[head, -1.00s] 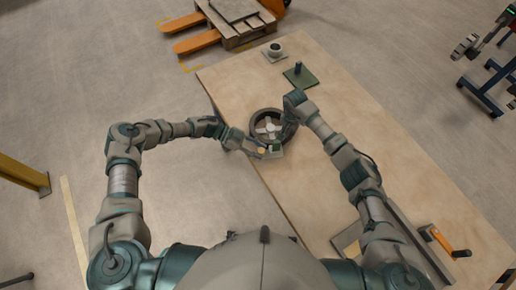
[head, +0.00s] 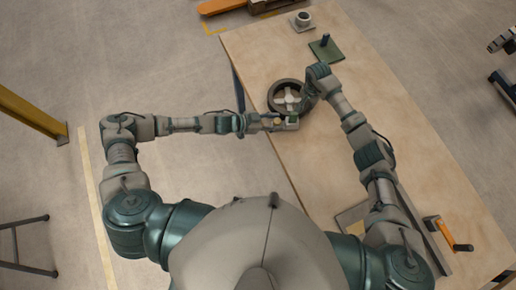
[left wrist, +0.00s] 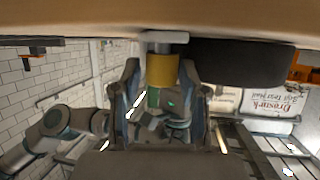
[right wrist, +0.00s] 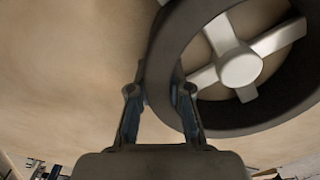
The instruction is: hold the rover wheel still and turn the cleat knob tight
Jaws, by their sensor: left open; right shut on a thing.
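The rover wheel (head: 273,102), a dark ring with pale spokes, lies flat on the table. My right gripper (head: 311,93) is shut on the right side of its rim. In the right wrist view the dark rim (right wrist: 158,65) passes between the fingers (right wrist: 160,100). The cleat (head: 293,123) is a small pale block at the wheel's near side. Its brass-coloured knob (left wrist: 160,72) stands between the fingers of my open left gripper (left wrist: 165,95), with a green part at its end. The fingers appear apart from the knob. The wheel's dark side (left wrist: 240,62) shows beside it.
The wooden table (head: 400,140) has wide bare room right of the wheel. A green plate with a post (head: 327,48) and a small grey ring fitting (head: 302,21) stand at the far end. An orange-handled tool (head: 445,235) lies at the near right. The table's left edge is close to the cleat.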

